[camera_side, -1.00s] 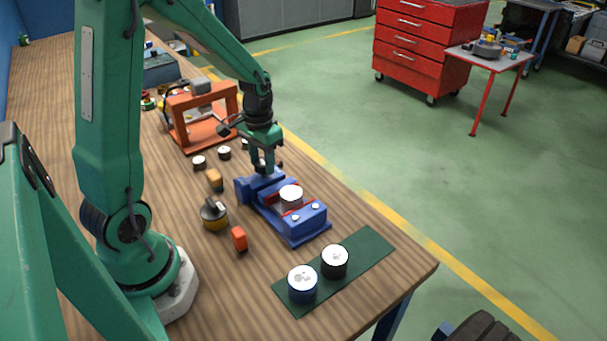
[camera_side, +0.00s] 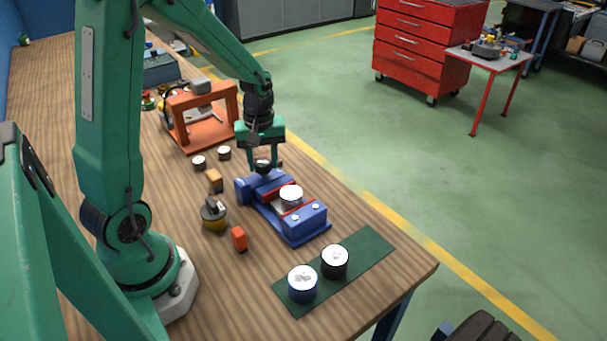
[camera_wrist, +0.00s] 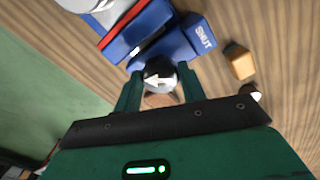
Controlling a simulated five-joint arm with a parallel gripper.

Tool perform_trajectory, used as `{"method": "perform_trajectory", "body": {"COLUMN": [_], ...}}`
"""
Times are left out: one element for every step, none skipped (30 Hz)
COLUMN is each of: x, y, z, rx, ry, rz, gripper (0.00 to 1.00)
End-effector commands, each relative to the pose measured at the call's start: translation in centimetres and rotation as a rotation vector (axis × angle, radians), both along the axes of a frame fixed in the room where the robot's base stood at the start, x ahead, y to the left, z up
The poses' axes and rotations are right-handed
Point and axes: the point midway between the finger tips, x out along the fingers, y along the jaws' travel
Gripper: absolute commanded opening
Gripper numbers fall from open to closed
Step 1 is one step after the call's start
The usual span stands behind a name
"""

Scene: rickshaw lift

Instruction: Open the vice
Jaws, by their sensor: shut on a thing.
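The blue vice (camera_side: 306,222) sits on the wooden bench and also shows at the top of the wrist view (camera_wrist: 166,43). A silver-topped cylinder (camera_side: 291,194) stands between its red-edged jaws; whether they press on it I cannot tell. A round dark knob (camera_wrist: 160,72) with a white arrow is at the vice's end. The word SHUT is on a blue block (camera_wrist: 201,36) beside it. My gripper (camera_side: 264,164) points down over that end, with its two fingers (camera_wrist: 159,80) shut on the knob, one on each side.
Two cylinders (camera_side: 303,285) (camera_side: 335,262) stand on a dark green mat (camera_side: 366,249) near the bench's front edge. An orange block (camera_side: 239,239), a yellow-black item (camera_side: 214,217) and a tan block (camera_side: 215,180) lie left of the vice. An orange frame (camera_side: 203,113) stands behind.

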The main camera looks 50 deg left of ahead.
Motion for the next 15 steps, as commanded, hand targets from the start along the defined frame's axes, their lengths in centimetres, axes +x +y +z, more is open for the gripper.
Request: {"method": "perform_trajectory", "body": {"x": [0.07, 0.08, 0.09, 0.09, 0.1, 0.11, 0.11, 0.12, 0.12, 0.13, 0.13, 0.15, 0.15, 0.16, 0.16], "y": [0.0, 0.0, 0.0, 0.0, 0.0, 0.0, 0.0, 0.0, 0.0, 0.0, 0.0, 0.01, 0.01, 0.0, 0.01], "z": [0.2, 0.2, 0.2, 0.2, 0.2, 0.2, 0.2, 0.2, 0.2, 0.2, 0.2, 0.2, 0.21, 0.21, 0.21], "rx": [0.0, 0.0, 0.0, 0.0, 0.0, 0.0, 0.0, 0.0, 0.0, 0.0, 0.0, 0.0, 0.0, 0.0, 0.0], "ry": [-0.002, -0.002, -0.002, -0.002, -0.002, -0.002, -0.002, -0.002, -0.002, -0.002, -0.002, -0.002, -0.002, -0.002, -0.002], "rz": [0.042, 0.071, 0.109, 0.138, 0.166, 0.204, 0.233, 0.261, 0.299, 0.327, 0.355, 0.392, 0.418, 0.444, 0.477], "gripper": [0.18, 0.18, 0.18, 0.18, 0.18, 0.18, 0.18, 0.18, 0.18, 0.18, 0.18, 0.18, 0.18, 0.18, 0.18]}}
